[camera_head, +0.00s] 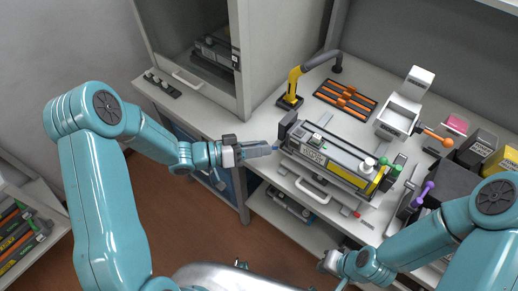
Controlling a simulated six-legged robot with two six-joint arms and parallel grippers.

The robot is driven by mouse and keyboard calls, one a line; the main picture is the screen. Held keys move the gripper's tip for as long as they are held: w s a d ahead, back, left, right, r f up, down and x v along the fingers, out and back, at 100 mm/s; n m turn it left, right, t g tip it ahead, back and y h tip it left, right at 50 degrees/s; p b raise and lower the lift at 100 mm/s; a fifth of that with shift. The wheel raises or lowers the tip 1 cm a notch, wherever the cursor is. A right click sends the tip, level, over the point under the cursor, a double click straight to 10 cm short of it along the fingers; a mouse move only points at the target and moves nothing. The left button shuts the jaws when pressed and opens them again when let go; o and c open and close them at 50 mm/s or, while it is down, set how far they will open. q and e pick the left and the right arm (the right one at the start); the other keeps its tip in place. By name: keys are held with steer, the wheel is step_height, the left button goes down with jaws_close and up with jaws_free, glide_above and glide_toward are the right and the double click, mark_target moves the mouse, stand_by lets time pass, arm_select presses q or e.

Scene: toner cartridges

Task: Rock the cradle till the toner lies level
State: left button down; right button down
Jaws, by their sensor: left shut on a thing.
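The cradle (287,129) stands on the grey worktop, its dark end plate at the left. A long toner cartridge (313,155) with a pale label and a yellow stripe lies in it, sloping down to the right in the picture. White and green knobs show at its right end. My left gripper (272,149) is shut at the cradle's left end, on a small part there that its fingers mostly hide. The toner inside cannot be seen. My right gripper (327,262) is low in front of the bench, away from the cradle; its fingers are too small to read.
A yellow and grey jointed arm (294,86) and an orange rack (346,100) stand behind the cradle. A white box (398,117) and several toner containers (476,149) crowd the right. A cabinet (190,40) stands at the back left. A drawer handle (312,192) is below the cradle.

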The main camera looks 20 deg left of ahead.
arm_select(q)
steer(key=shift+r, duration=0.3)
steer(key=c, duration=0.9)
jaws_free()
steer(key=shift+c, duration=0.2)
steer(key=b+v, duration=0.2)
steer(key=v, duration=1.4)
steer(key=shift+s, duration=0.2)
steer(key=shift+r, duration=0.2)
